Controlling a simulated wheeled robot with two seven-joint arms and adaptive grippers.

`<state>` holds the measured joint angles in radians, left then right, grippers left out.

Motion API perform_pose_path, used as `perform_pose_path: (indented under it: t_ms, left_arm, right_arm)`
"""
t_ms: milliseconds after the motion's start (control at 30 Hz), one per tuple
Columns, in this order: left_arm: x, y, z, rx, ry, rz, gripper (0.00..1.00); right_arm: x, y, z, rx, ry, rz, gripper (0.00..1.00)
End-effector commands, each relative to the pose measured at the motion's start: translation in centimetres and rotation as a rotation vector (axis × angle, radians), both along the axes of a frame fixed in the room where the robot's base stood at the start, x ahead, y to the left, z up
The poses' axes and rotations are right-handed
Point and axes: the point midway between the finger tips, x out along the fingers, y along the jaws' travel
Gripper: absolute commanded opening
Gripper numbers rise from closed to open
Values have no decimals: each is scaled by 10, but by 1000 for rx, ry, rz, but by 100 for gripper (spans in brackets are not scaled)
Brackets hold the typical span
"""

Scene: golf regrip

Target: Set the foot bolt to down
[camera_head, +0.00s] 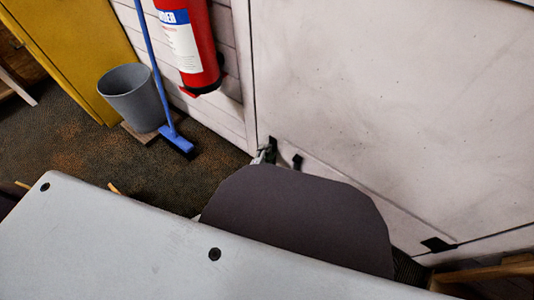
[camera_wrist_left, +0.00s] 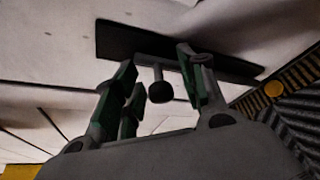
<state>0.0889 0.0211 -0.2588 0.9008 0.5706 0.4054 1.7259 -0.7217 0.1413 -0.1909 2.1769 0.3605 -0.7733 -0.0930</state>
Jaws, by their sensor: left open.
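The foot bolt shows in the left wrist view as a dark plate (camera_wrist_left: 125,42) on the pale door, with a round black knob (camera_wrist_left: 160,92) on a short stem. My left gripper (camera_wrist_left: 157,68) is open, with a green-padded finger on each side of the knob. I cannot tell whether either finger touches it. In the head view, only a small part of the left gripper (camera_head: 264,154) shows low at the door, beside small black fittings (camera_head: 297,161); a dark rounded shape hides the rest. My right gripper is not in view.
The pale door (camera_head: 390,90) fills the right side. A red fire extinguisher (camera_head: 190,45) hangs on the wall to its left.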

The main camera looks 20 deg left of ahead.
Motion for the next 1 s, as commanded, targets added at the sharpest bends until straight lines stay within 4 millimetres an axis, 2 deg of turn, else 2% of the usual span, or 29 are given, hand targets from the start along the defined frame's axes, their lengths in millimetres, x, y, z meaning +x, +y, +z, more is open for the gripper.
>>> perform_pose_path:
  t_ms: [167,400,500,1000]
  left_arm:
    - [0,0,0,0,0,0,40]
    - [0,0,0,0,0,0,9]
    - [0,0,0,0,0,0,0]
    - [0,-2,-7,-1,2,-1,0]
  right_arm:
    - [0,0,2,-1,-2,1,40]
    - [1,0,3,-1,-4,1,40]
    - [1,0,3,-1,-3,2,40]
    - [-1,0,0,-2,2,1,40]
